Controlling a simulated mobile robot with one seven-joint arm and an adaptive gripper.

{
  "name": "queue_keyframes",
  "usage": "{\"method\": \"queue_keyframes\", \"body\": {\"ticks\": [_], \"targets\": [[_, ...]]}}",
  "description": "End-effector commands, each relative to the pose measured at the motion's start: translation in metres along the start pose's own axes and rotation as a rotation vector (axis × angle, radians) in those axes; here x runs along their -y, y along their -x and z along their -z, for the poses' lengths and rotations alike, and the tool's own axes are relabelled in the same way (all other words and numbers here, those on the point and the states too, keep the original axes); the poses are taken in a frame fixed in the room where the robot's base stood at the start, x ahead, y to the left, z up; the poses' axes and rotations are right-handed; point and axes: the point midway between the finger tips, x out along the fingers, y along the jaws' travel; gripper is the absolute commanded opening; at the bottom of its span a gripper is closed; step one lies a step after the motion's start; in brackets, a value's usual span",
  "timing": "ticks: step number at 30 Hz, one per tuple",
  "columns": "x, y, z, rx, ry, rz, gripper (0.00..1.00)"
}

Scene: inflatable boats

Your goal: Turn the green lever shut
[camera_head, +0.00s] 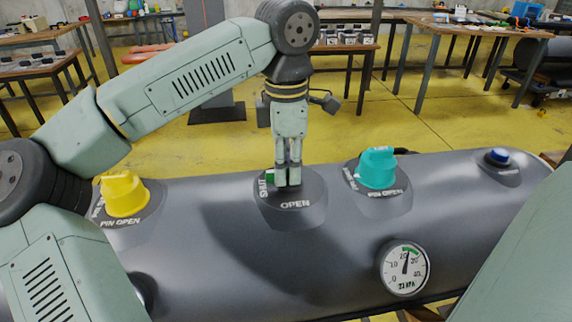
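The green lever (270,176) shows as a small green piece on a dark round base on the grey boat tube (225,240), with the labels "SHUT" at its left and "OPEN" in front. Most of the lever is hidden behind my gripper. My gripper (288,185) points straight down over this base, with its fingertips low at the lever. The two fingers are close together, with only a narrow gap between them. I cannot tell whether they grip the lever or only touch it.
A yellow knob (123,195) stands on the tube at left, and a teal knob (377,169) at right. A blue-capped valve (498,156) is farther right. A round pressure gauge (404,268) sits on the front side. Workbenches (470,28) stand behind on a yellow floor.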

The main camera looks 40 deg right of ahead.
Motion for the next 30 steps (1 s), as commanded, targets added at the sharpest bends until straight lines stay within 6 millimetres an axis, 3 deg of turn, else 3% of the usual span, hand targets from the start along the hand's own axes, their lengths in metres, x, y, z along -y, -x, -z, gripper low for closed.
{"method": "queue_keyframes", "body": {"ticks": [5, 17, 30], "targets": [[0.000, 0.000, 0.000, -0.001, 0.001, 0.001, 0.33], [0.000, 0.008, 0.000, -0.002, 0.002, 0.001, 0.33], [0.000, 0.094, -0.001, -0.002, 0.002, 0.000, 0.33]]}}
